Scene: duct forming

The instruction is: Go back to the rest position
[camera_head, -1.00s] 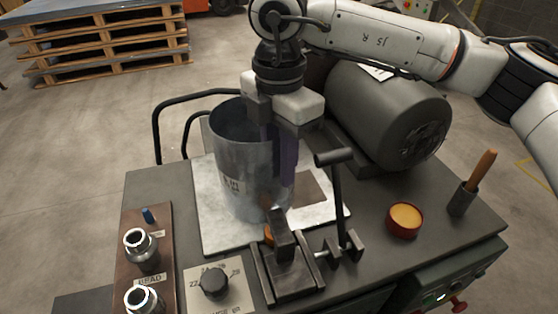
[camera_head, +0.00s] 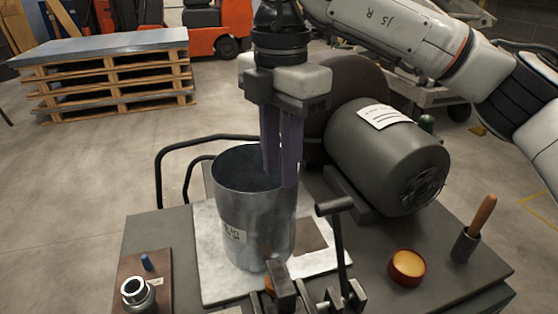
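My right gripper (camera_head: 282,180) hangs from above with its two purple fingers pointing down over the right side of the duct's mouth. The fingers look slightly apart, with nothing seen held between them. The grey metal duct (camera_head: 250,222), an open-topped cylinder with a label, stands upright on a pale plate (camera_head: 215,283) on the workbench. The fingertips overlap the duct's rim in the picture; whether they touch it cannot be told. My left gripper is not in view.
A dark motor-like drum (camera_head: 385,160) sits behind right. A lever handle (camera_head: 338,245) stands in front of the duct. A red tin (camera_head: 407,268) and a wooden-handled tool (camera_head: 480,218) are at right, a steel fitting (camera_head: 138,293) at left. Pallets (camera_head: 115,85) stand at the back.

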